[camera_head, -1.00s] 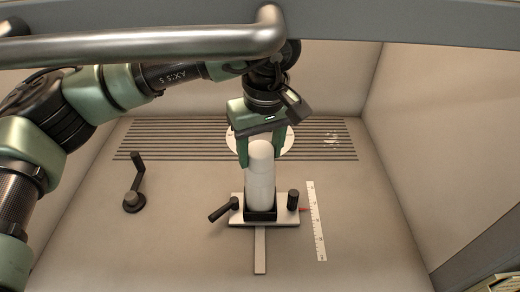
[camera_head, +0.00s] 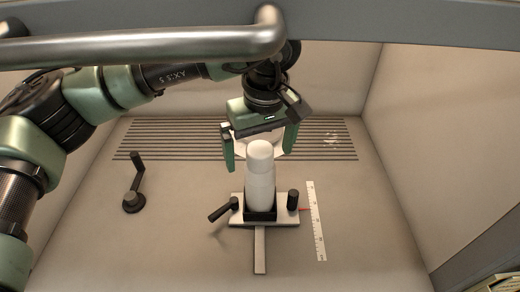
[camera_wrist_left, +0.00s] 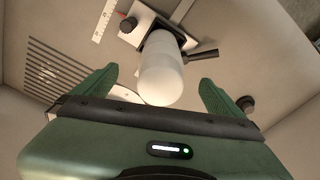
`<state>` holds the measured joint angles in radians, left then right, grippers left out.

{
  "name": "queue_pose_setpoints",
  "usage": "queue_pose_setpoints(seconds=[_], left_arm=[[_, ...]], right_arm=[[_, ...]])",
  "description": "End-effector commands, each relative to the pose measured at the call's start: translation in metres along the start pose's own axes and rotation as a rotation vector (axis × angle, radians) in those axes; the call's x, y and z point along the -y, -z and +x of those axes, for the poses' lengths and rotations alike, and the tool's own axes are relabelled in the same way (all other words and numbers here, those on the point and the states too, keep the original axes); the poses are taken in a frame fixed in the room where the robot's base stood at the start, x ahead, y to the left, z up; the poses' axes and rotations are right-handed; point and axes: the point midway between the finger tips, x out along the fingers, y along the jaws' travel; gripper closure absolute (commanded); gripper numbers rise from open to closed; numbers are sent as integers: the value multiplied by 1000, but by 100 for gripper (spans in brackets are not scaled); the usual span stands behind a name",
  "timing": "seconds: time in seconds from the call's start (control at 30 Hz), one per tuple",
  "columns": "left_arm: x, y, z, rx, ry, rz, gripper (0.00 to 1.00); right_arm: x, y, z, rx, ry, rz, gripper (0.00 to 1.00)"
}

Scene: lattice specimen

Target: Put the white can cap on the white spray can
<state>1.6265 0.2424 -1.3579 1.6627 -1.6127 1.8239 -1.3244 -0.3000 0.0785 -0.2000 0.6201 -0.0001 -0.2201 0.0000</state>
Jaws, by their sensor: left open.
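The white spray can (camera_head: 260,196) stands upright in a black square holder on a small white fixture. The white can cap (camera_head: 260,155) sits on top of it, in line with the can; the seam between the two is faint. In the left wrist view the cap (camera_wrist_left: 161,80) is the rounded near end, with the can (camera_wrist_left: 183,10) behind it. My left gripper (camera_head: 259,158) is open, its green fingers spread on either side of the cap and apart from it. The left wrist view shows the same gap around the cap. My right gripper is out of view.
The fixture (camera_head: 238,222) has a black lever (camera_head: 222,210) at its left and a black knob (camera_head: 293,199) at its right. A white ruler (camera_head: 316,222) lies to the right. A black crank (camera_head: 136,185) stands at the left. A slotted grille (camera_head: 180,140) lies behind; the floor around is clear.

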Motion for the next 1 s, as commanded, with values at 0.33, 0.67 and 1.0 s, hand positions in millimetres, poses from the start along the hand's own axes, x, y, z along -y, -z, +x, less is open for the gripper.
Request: queue_pose_setpoints(seconds=[0.33, 0.67, 1.0], left_arm=[[0, 0, -24, -2, -1, 0, 1], [0, 0, -47, -1, -1, -1, 1], [0, 0, -49, -1, 0, 0, 1]], right_arm=[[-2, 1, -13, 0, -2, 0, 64], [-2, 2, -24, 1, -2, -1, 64], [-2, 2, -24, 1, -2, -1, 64]])
